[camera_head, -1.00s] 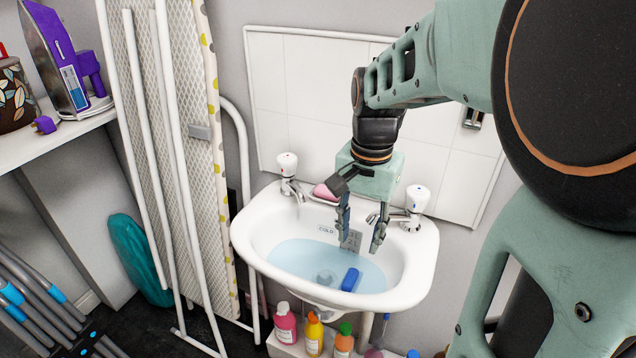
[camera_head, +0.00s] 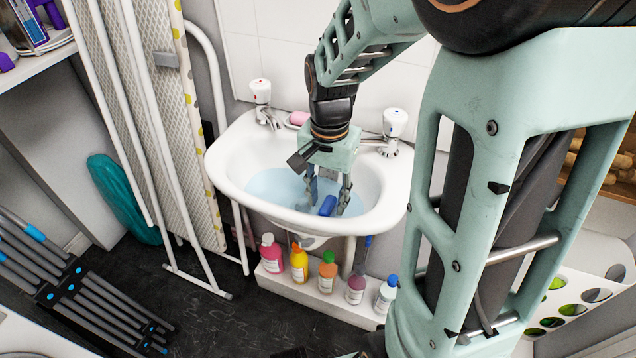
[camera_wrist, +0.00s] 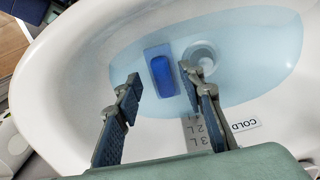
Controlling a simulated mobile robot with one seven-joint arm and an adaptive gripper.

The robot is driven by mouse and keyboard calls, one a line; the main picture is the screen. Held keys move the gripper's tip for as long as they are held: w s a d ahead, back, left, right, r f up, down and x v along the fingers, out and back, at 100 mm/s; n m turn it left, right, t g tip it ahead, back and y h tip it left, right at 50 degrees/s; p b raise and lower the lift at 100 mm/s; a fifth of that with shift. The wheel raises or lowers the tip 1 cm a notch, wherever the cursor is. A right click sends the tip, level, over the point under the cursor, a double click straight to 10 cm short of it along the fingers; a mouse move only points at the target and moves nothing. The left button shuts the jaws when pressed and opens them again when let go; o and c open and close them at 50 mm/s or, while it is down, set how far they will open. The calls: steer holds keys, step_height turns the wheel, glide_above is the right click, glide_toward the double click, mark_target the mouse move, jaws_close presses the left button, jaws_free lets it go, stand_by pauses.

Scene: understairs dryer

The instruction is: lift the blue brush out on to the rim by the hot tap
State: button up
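The blue brush (camera_head: 327,206) lies in the shallow water of the white sink (camera_head: 228,177); it also shows in the wrist view (camera_wrist: 163,76), beside the round drain. My gripper (camera_head: 328,203) points down into the basin. Its two fingers are apart, one on each side of the brush; in the wrist view the gripper (camera_wrist: 160,78) is open above it. The right finger looks close to the brush, but I cannot tell whether it touches. The left tap (camera_head: 262,100) and right tap (camera_head: 393,130) stand on the back rim.
A pink soap (camera_head: 299,118) lies on the back rim between the taps. Several bottles (camera_head: 299,262) stand below the sink. An ironing board (camera_head: 165,110) leans close to its left side.

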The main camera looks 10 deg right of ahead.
mark_target(326, 206)
step_height(326, 206, down, 4)
steer(key=shift+w+f+b, duration=0.15)
steer(key=shift+b, duration=0.55)
steer(key=shift+c, duration=0.2)
steer(key=c, duration=0.9)
step_height(326, 206, up, 10)
steer(key=p, duration=0.3)
steer(key=shift+p, duration=0.3)
